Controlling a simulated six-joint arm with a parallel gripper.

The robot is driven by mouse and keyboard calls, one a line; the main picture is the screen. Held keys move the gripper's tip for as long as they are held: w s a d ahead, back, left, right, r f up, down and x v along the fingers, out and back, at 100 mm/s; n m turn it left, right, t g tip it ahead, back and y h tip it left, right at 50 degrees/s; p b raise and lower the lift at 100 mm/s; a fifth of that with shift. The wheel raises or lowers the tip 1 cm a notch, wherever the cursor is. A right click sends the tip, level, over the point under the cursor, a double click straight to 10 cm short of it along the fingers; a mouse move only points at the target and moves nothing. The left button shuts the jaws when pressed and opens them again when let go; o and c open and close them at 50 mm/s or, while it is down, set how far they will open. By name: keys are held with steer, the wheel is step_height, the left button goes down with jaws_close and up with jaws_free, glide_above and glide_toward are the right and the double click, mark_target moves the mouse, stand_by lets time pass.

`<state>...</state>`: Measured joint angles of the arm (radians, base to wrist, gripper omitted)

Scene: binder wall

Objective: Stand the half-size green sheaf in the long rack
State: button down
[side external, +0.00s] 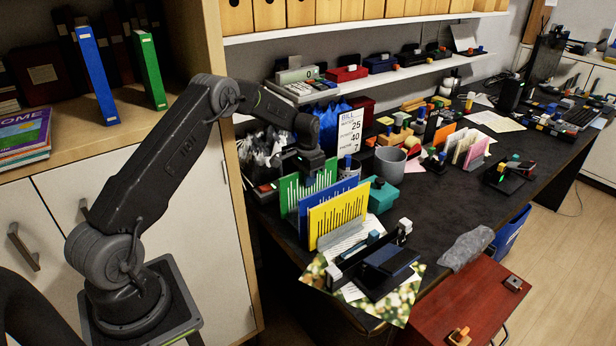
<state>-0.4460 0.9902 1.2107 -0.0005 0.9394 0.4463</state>
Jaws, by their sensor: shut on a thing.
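A green sheaf (291,194) with white bar stripes stands upright at the back of a row on the dark desk. My gripper (309,178) is at its top edge and appears shut on it, though the fingertips are small and dark. A blue sheaf (305,206) stands just in front of the green one, and a yellow sheaf (335,217) in front of that. The lower edges of the green and blue sheaves are partly hidden, so I cannot tell whether the green one rests in a rack. The long rack is not clearly visible.
A grey cup (390,162) and a teal box (382,196) stand right of the sheaves. A small rack with orange, white and pink cards (468,150) is farther right. A stapler-like black item (388,262) lies in front. A shelf (385,75) overhangs behind.

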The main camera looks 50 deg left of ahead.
steer(key=shift+f, duration=0.15)
steer(key=shift+f, duration=0.25)
steer(key=c, duration=1.1)
jaws_free()
steer(key=shift+c, duration=0.2)
step_height(320, 180, up, 14)
steer(key=shift+f, duration=0.1)
